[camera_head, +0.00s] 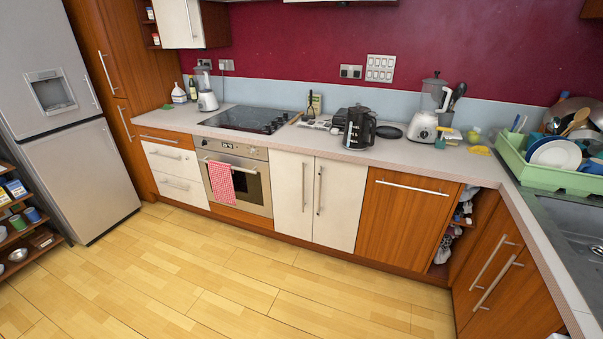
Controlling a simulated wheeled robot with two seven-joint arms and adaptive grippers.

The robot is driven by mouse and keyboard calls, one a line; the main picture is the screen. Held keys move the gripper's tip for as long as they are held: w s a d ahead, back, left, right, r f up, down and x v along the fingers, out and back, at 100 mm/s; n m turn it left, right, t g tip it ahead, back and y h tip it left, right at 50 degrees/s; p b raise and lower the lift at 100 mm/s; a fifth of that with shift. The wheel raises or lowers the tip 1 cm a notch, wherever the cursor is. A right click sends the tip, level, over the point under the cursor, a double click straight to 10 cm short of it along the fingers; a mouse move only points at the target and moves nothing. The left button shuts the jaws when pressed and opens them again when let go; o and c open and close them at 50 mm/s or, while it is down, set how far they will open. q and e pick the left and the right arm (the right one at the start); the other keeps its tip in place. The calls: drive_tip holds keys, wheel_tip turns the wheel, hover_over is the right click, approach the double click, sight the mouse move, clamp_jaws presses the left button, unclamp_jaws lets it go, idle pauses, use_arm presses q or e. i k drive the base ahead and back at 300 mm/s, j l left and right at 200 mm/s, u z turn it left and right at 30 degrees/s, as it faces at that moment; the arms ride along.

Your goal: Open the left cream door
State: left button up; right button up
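Two cream doors stand side by side under the counter, right of the oven. The left cream door (291,193) is shut, with a vertical metal bar handle (304,187) near its right edge. The right cream door (336,206) is also shut, with its own vertical handle (319,190) near its left edge. The two handles are close together on either side of the seam. Neither of my grippers shows in the head view.
An oven (236,178) with a red checked towel (221,181) on its handle is left of the doors. A wooden panel (401,222) with a horizontal handle is to their right. The wooden floor (230,278) in front is clear. A fridge (66,120) stands at the left.

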sight(292, 175)
drive_tip(key=i+z, duration=0.15)
drive_tip(key=i, duration=0.3)
drive_tip(key=i+j+z, duration=0.1)
drive_tip(key=i, duration=0.35)
drive_tip(key=i+j+z, duration=0.25)
drive_tip(key=i, duration=0.15)
drive_tip(key=i+j+z, duration=0.1)
drive_tip(key=i+z, duration=0.2)
drive_tip(key=i, duration=0.1)
